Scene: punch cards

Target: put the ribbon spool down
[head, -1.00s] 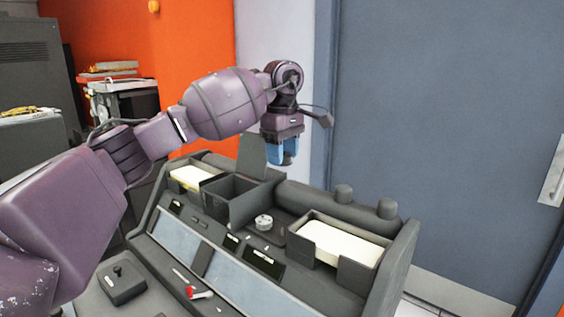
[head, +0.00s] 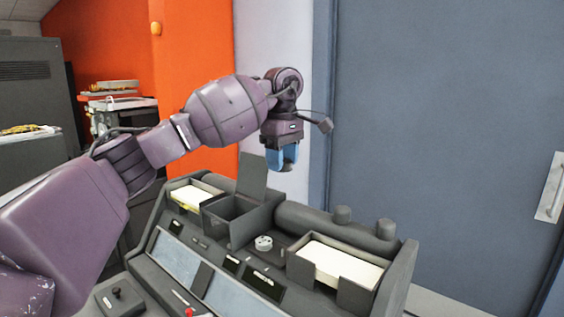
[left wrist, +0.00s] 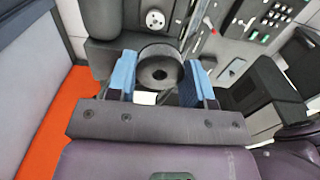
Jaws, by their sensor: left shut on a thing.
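My left gripper (head: 284,166) hangs over the back of the dark console (head: 405,275), pointing down, with blue fingers. In the left wrist view its fingers are shut on the ribbon spool (left wrist: 146,75), a dark thick ring with a round hole, one finger on each side. In the head view the spool is mostly hidden by the fingers. The spool is held up, apart from the console. A pale round disc with small holes (head: 264,243) sits on the console, below and slightly left of the gripper; it also shows in the left wrist view (left wrist: 155,18). My right gripper is out of view.
An open dark bin (head: 228,222) with a raised lid stands left of the disc. Card trays stand at the right (head: 340,262) and far left (head: 192,197). A dark roller (head: 305,222) and knobs line the back edge. A blue-grey door (head: 450,130) is behind.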

